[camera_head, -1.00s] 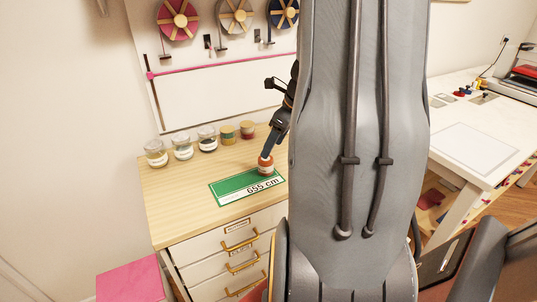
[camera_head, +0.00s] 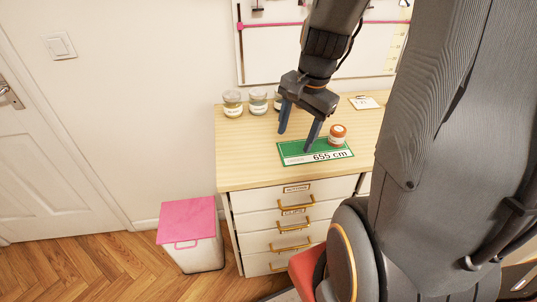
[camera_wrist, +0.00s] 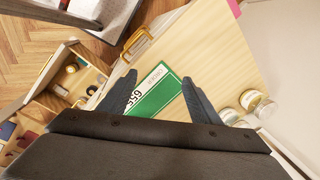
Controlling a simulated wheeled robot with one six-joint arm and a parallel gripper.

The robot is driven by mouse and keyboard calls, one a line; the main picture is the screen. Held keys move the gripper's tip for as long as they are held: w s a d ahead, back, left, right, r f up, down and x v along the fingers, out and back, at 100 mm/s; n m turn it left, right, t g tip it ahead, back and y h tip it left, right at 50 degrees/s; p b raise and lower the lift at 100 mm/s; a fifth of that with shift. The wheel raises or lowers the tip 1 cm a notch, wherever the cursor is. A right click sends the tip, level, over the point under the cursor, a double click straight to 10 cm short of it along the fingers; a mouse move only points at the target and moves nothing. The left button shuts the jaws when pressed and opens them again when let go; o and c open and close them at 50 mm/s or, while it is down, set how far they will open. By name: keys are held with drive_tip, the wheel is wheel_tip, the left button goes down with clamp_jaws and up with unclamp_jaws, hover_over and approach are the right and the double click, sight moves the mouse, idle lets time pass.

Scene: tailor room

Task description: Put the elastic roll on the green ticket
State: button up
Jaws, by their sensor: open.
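The elastic roll, a small orange-red roll with a pale label (camera_head: 338,134), stands upright on the right end of the green ticket, towards its back edge. The green ticket (camera_head: 292,149) lies flat on the wooden top and shows the print 655 cm. It also shows between my fingers in the wrist view (camera_wrist: 158,97). My gripper (camera_head: 295,141) is open and empty, above the left part of the ticket and left of the roll, apart from it. In the wrist view, my gripper (camera_wrist: 159,79) has its fingers spread wide. The roll does not show there.
Several labelled jars (camera_head: 232,104) stand along the back left of the wooden top (camera_head: 245,150). A small white card (camera_head: 364,102) lies at the back right. Drawers with brass handles (camera_head: 296,201) are below. A pink-lidded bin (camera_head: 190,222) stands on the floor at left.

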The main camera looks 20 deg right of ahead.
drive_tip(key=s+a+n+h, duration=0.1)
drive_tip(key=s+a+n, duration=0.3)
drive_tip(key=a+n, duration=0.5)
drive_tip(key=shift+a+f+n, duration=0.4)
drive_tip(key=shift+f+n, duration=0.05)
drive_tip(key=shift+n, duration=1.55)
